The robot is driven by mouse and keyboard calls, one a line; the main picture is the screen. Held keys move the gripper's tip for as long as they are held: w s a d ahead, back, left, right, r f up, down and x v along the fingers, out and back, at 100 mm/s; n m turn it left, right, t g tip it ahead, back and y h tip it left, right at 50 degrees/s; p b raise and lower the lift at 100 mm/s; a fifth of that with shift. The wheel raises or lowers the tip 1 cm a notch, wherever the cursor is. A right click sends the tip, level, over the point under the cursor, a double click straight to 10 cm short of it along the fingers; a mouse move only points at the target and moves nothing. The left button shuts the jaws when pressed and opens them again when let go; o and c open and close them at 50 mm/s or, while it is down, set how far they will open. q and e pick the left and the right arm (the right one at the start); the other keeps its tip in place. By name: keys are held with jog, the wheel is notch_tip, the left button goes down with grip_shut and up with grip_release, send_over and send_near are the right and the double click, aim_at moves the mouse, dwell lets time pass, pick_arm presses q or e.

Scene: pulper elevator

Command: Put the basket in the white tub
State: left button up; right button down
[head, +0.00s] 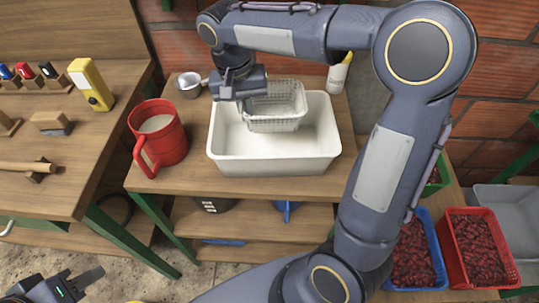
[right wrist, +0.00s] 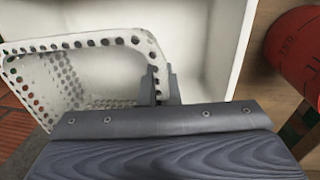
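The white perforated basket (head: 277,122) is over the back part of the white tub (head: 275,166), overlapping its inside. It also shows in the right wrist view (right wrist: 85,42). I cannot tell whether it touches the tub floor. The tub stands on a wooden table, and its pale wall shows in the right wrist view (right wrist: 215,50). My right gripper (head: 240,92) is at the basket's left rim. In the right wrist view its fingers (right wrist: 160,80) are closed on the rim. My left gripper (head: 82,277) is low at the left, away from both, with fingers apart and empty.
A red jug (head: 158,135) stands left of the tub, and a small metal cup (head: 189,85) behind it. A bottle (head: 340,73) stands behind the tub. A workbench with a yellow device (head: 91,85) is at the left. Crates of red berries (head: 478,248) are at the lower right.

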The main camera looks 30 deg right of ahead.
aim_at(252, 149)
jog(key=shift+s+f, duration=0.15)
jog(key=shift+f, duration=0.15)
pick_arm(q)
notch_tip(252, 149, down, 2)
jog(key=shift+f+b, duration=0.25)
jog(key=shift+b, duration=0.6)
pick_arm(e)
notch_tip(252, 149, down, 10)
jog(key=shift+r, duration=0.2)
pick_arm(q)
jog(key=shift+f, duration=0.1)
pick_arm(e)
jog(key=shift+f, duration=0.1)
jog(key=c, duration=1.7)
grip_release()
